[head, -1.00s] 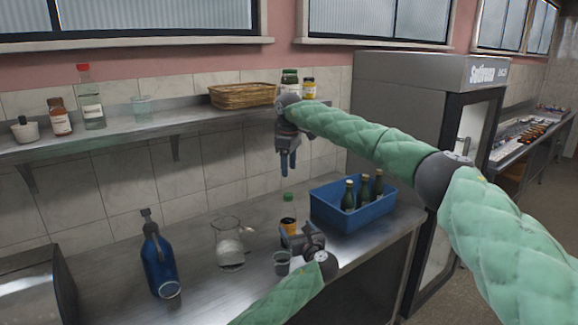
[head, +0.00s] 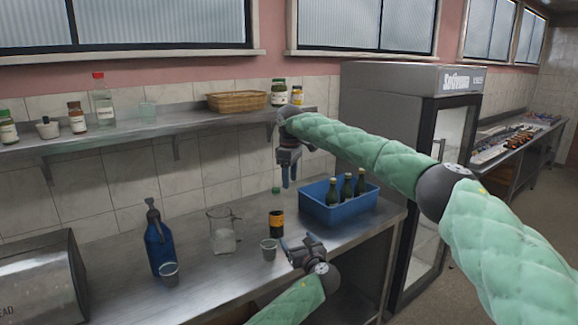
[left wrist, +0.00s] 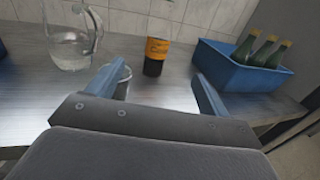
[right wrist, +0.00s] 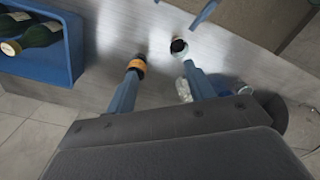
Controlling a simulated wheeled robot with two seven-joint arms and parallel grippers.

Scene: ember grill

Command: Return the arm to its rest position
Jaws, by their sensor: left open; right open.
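My left gripper (head: 301,243) is open and empty, low over the counter near its front edge. A dark bottle with an orange label and green cap (head: 276,222) stands upright just beyond it, apart from the fingers. A small grey cup (head: 269,250) stands to its left. In the left wrist view the bottle (left wrist: 156,56) is between and beyond the open fingers, and the left finger partly hides the cup (left wrist: 118,72). My right gripper (head: 289,168) is open and empty, raised with fingers pointing down, left of the blue crate (head: 340,212).
The crate holds several green bottles (head: 347,188). A glass pitcher (head: 222,235), a blue siphon bottle (head: 158,243) and another cup (head: 169,275) stand left on the counter (head: 215,285). A shelf (head: 180,127) with jars and a basket runs behind; a fridge (head: 385,115) stands right.

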